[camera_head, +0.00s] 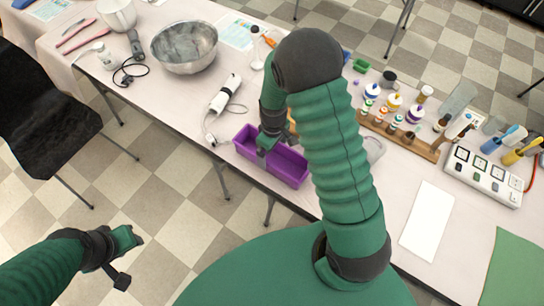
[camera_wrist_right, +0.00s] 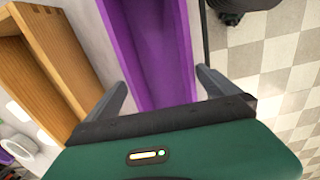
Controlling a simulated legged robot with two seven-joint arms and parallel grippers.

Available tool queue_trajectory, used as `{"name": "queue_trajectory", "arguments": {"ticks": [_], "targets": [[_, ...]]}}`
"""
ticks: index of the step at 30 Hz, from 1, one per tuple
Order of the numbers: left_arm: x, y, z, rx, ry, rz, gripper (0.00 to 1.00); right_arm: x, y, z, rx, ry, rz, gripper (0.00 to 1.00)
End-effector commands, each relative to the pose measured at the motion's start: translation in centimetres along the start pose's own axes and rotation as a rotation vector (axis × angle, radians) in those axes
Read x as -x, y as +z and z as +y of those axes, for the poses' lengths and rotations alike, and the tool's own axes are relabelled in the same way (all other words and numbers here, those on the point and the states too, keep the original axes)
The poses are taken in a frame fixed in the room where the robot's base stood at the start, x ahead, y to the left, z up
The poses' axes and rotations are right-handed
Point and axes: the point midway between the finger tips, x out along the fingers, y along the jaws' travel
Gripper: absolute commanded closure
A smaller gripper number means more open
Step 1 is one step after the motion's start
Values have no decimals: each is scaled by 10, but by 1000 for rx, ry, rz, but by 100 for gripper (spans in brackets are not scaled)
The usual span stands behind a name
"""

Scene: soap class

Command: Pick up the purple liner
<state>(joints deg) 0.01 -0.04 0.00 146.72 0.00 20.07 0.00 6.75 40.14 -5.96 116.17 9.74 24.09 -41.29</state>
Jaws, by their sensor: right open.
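The purple liner (camera_head: 290,173) is a long open trough at the table's near edge, in the middle of the head view. My right arm hides part of its far side. My right gripper (camera_head: 264,148) is over the liner's left part, pointing down. In the right wrist view the liner (camera_wrist_right: 152,45) runs between the two fingers of my open right gripper (camera_wrist_right: 163,88). I cannot tell whether either finger touches it. My left gripper (camera_head: 124,255) hangs over the floor at the lower left, away from the table; its jaw opening is unclear.
A wooden box (camera_wrist_right: 40,60) stands beside the liner in the right wrist view. A white hand blender (camera_head: 226,93) with a cord and a metal bowl (camera_head: 185,46) lie to the left. Several bottles and a wooden rack (camera_head: 400,135) are to the right. A white sheet (camera_head: 428,220) lies flat.

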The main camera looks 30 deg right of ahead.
Motion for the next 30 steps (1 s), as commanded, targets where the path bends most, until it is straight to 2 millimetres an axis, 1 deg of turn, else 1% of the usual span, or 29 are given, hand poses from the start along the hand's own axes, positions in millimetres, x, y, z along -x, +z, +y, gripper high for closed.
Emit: {"name": "queue_trajectory", "arguments": {"ticks": [1,4,10,24,30], "targets": [[0,0,0,0,0,0,64,-9,-1,-1,1,-1,-2,0],[0,0,0,0,0,0,64,-18,-3,-1,3,1,-3,0],[-1,0,0,0,0,0,64,-18,-4,-2,2,2,-2,0],[-1,0,0,0,0,0,64,-18,-3,0,2,1,-2,62],[-1,0,0,0,0,0,64,-18,-4,0,2,3,-1,62]]}}
